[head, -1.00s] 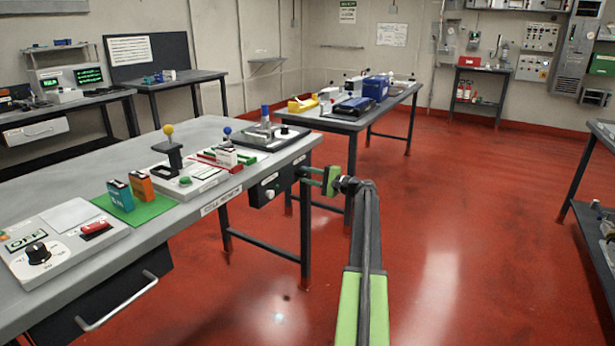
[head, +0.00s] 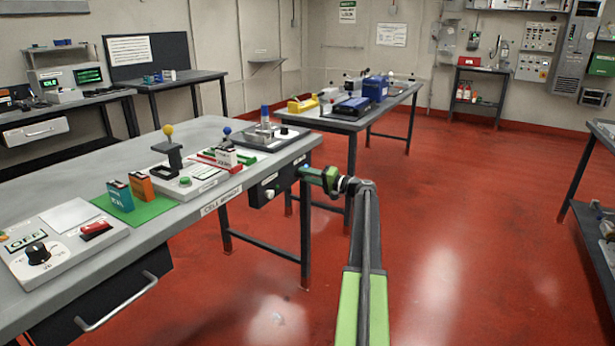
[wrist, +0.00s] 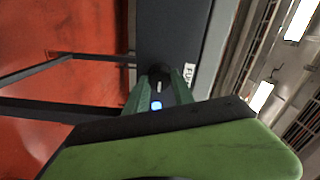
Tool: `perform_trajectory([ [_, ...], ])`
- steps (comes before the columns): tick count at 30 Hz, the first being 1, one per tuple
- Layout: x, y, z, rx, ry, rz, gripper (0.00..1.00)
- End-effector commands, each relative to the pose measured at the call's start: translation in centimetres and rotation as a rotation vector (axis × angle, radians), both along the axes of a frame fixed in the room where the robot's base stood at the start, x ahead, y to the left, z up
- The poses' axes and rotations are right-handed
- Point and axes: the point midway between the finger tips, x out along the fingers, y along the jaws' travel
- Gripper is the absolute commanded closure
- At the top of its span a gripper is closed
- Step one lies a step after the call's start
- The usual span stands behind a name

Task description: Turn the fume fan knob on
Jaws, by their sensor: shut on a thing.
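A dark control box (head: 268,188) hangs under the front edge of the grey bench, near its right end. My gripper (head: 307,173) reaches the right part of the box front from the right. In the wrist view, my gripper (wrist: 160,86) has its green fingers shut on the dark round fume fan knob (wrist: 159,71), one finger on each side. The box front (wrist: 172,35) lies behind it, with a partly legible white label (wrist: 190,75). In the head view my gripper hides the knob. I cannot tell which setting it points to.
The grey bench (head: 190,207) carries a panel with a black dial (head: 38,253), coloured cells on a green mat (head: 138,212) and a yellow-topped lever (head: 168,130). Another table (head: 343,124) stands behind. Red floor is clear on the right.

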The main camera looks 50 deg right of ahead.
Motion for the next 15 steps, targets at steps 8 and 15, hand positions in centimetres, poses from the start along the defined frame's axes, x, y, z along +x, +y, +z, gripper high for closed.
perform_trajectory([
  [8, 0.01, 0.01, -0.03, -0.005, 0.0, 0.001, 1.0],
  [15, 0.01, 0.01, -0.03, -0.004, 0.0, 0.001, 0.52],
])
